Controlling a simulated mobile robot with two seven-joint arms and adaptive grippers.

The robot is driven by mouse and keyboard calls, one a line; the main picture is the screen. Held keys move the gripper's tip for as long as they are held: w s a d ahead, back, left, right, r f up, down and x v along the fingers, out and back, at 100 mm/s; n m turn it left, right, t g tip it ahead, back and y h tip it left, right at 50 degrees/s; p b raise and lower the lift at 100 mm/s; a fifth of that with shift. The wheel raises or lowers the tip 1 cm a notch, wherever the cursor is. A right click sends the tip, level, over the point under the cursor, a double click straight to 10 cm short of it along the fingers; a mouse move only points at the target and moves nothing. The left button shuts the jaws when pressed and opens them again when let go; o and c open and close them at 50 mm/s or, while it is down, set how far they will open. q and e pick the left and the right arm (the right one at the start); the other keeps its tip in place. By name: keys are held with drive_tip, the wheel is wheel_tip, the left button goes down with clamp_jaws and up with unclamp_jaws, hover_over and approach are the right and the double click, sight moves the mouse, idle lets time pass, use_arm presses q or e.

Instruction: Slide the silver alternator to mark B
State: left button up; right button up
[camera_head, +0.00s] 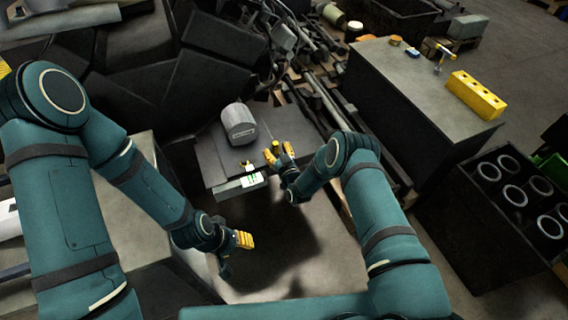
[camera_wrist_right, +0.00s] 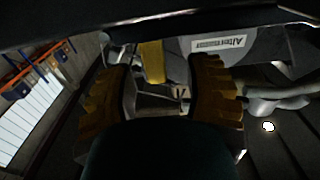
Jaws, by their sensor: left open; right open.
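The silver alternator (camera_head: 238,122) sits on a dark grey bench (camera_head: 212,160), with a label on its side. In the right wrist view its grey body (camera_wrist_right: 222,43) and part of an "Alter…" label show beyond the fingers. My right gripper (camera_head: 278,152) is open, just to the right of and nearer than the alternator, apart from it in the head view; its orange fingers (camera_wrist_right: 165,95) are spread with nothing gripped. My left gripper (camera_head: 242,241) is low in front of the bench, away from the alternator. I cannot make out a mark B.
A white and green label (camera_head: 251,180) is at the bench's front edge. Metal rods and parts (camera_head: 318,90) are piled behind. A grey cabinet (camera_head: 425,85) with a yellow block (camera_head: 476,95) stands right. A dark crate of ringed cylinders (camera_head: 500,215) is further right.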

drive_tip(key=v, duration=0.9)
drive_tip(key=shift+s, duration=0.25)
drive_tip(key=shift+d+r, duration=0.1)
